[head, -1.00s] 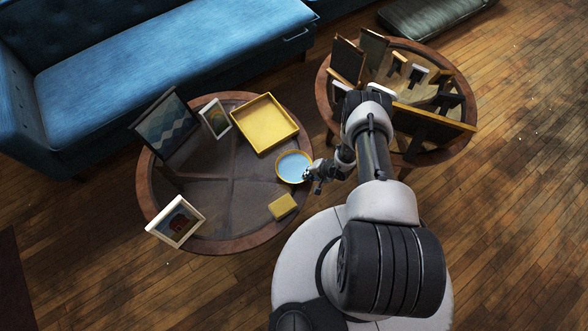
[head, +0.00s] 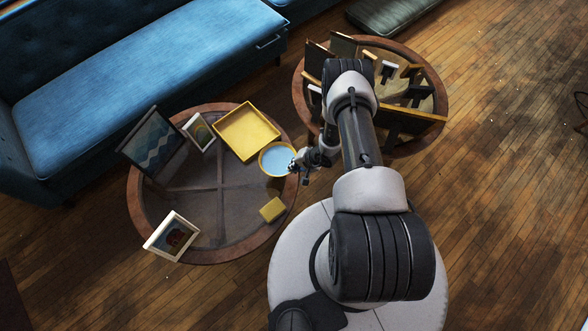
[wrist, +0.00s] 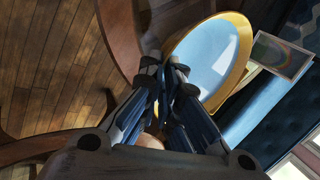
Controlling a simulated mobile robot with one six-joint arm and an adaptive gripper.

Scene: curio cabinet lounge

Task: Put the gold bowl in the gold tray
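The gold bowl (head: 278,159), with a yellow-gold rim and pale blue inside, is beside the near right side of the gold tray (head: 247,130). The tray is square, shallow and empty, on the round glass-topped table. My gripper (head: 294,165) is at the bowl's right rim. In the wrist view my fingers (wrist: 165,76) are close together with the bowl's rim (wrist: 243,45) between them, and the bowl appears held above the table. The fingers hide part of the near rim.
A small yellow box (head: 272,210) lies at the table's right edge. Picture frames (head: 153,143) (head: 198,132) (head: 172,236) stand on the left side. A second round table (head: 437,105) with several frames stands under my arm. A blue sofa (head: 145,75) is behind.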

